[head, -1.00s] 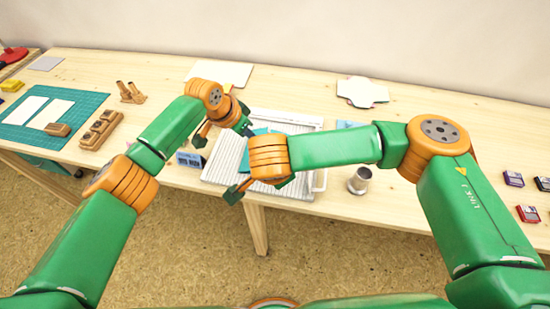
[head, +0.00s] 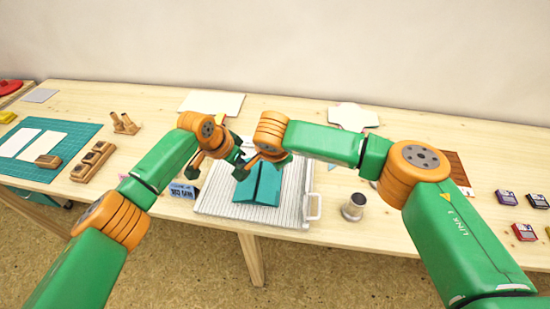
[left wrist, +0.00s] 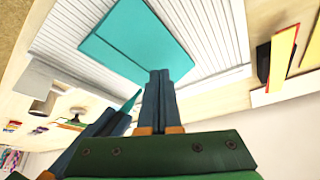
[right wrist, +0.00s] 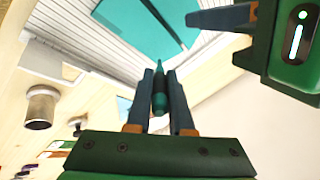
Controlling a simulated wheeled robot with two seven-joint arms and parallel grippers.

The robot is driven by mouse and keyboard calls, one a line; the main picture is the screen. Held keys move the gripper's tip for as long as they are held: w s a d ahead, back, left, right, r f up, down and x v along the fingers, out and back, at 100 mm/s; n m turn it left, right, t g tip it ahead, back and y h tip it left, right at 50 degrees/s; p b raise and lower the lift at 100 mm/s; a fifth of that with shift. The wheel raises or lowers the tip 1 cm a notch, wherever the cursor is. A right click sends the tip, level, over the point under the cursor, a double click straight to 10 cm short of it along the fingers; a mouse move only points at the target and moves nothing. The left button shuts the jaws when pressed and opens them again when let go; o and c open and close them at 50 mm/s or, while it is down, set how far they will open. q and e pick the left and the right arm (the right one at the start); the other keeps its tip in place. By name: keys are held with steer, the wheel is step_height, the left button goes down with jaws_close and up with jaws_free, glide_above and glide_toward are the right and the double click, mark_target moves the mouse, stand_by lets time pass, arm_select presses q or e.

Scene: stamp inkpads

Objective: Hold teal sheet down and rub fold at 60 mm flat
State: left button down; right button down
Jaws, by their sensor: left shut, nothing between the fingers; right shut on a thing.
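The teal sheet (head: 265,190) lies on the grey ridged board (head: 217,200), with a dark crease line across it. It also shows in the left wrist view (left wrist: 125,42) and the right wrist view (right wrist: 137,22). My left gripper (left wrist: 160,73) is shut and empty, its tips over the sheet's far edge; I cannot tell whether they touch. My right gripper (right wrist: 158,75) is shut on a slim dark green pointed tool (right wrist: 158,98). It is close beside the left gripper, near the sheet's far edge. In the head view the arms hide part of that edge.
A metal cup (head: 353,207) stands right of the board, past its handle (head: 315,207). A blue lettered block (head: 183,191) stands at its left. Wooden stamps (head: 92,161) and a teal cutting mat (head: 75,163) lie farther left, inkpads (head: 524,232) far right. My two wrists leave little room between them.

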steer(key=s+a, duration=0.2)
steer(key=s, duration=0.9)
steer(key=shift+s+a, duration=0.15)
steer(key=shift+s, duration=0.15)
